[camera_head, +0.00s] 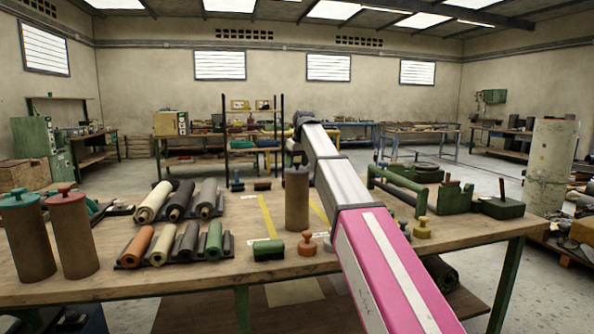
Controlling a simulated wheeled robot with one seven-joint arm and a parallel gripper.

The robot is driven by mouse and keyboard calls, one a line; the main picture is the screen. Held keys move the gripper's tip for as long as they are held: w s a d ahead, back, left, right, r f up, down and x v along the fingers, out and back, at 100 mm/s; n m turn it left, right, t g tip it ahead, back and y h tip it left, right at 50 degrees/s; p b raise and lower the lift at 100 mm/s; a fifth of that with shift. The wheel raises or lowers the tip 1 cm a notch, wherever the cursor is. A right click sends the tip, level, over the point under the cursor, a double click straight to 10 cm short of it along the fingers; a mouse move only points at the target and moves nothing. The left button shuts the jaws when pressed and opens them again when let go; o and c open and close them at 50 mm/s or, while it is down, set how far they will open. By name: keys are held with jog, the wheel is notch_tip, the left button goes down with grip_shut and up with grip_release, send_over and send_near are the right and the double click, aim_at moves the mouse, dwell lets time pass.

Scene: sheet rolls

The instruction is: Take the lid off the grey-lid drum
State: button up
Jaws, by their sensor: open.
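A brown drum (297,206) stands upright near the middle of the workbench. Its top edge looks greyish, and the rest of its lid is small and hard to make out. My arm reaches in from the lower right and bends down at its far end. My gripper (296,160) is open at the top of this drum, pointing down. Its fingers are too small to tell whether they touch the lid or its knob. Two similar brown drums stand at the left, one with a teal lid (19,198) and one with a red lid (66,195).
Sheet rolls lie in racks left of centre, among them a cream roll (153,201) and an orange roll (137,245). Green tools (455,197) stand at the right.

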jog(key=shift+f, duration=0.2)
jog(key=shift+c, duration=0.3)
jog(key=c, duration=0.9)
jog(key=shift+r, duration=0.1)
